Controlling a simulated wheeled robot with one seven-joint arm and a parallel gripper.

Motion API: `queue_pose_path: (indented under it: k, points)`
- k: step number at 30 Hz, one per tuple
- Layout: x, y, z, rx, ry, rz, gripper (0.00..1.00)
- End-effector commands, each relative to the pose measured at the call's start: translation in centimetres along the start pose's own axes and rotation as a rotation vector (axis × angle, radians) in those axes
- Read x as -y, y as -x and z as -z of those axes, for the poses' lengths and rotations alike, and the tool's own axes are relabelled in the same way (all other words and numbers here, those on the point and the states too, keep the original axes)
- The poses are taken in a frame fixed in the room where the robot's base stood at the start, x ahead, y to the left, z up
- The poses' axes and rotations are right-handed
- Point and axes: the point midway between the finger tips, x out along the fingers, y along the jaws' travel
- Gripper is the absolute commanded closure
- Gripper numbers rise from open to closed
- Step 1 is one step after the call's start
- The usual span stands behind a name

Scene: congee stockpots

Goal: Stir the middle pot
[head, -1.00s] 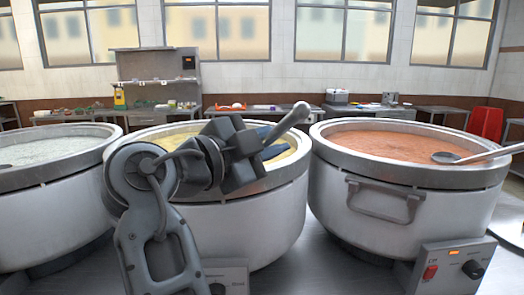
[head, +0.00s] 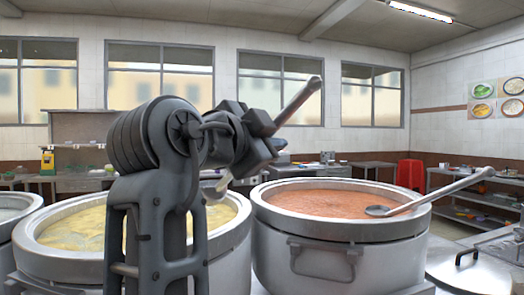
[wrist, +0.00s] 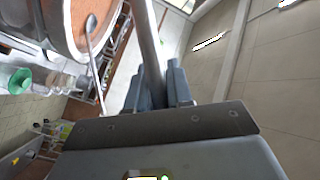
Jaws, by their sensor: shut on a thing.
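The middle pot (head: 85,267) is a big white stockpot with a grey rim and yellow congee in it. It stands left of centre in the head view, partly hidden behind my arm. My gripper (head: 272,142) is shut on the grey handle of a stirring utensil (head: 303,97), whose upper end points up and right. The gripper is above the gap between the middle pot and the right pot. The handle (wrist: 146,35) also shows between the blue-grey fingers in the wrist view.
The right pot (head: 300,262) holds orange-red congee, with a ladle (head: 430,193) resting across its rim. Part of a left pot (head: 12,212) with pale congee shows at the left edge. A red chair (head: 410,174) and counters stand behind. Open air lies above the pots.

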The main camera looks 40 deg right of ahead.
Motion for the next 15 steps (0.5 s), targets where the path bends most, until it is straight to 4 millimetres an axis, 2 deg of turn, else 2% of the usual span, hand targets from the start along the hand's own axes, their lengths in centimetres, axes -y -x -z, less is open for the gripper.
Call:
queue_pose_path:
  k: [1, 5, 9, 15]
  points:
    - [2.0, -0.1, -0.2, 0.011, 0.018, 0.005, 1.00]
    - [6.9, -0.3, -2.8, 0.055, 0.090, 0.022, 1.00]
    - [12.5, -0.3, -6.5, 0.117, 0.179, 0.046, 1.00]
    - [18.8, 0.5, -11.5, 0.205, 0.293, 0.081, 1.00]
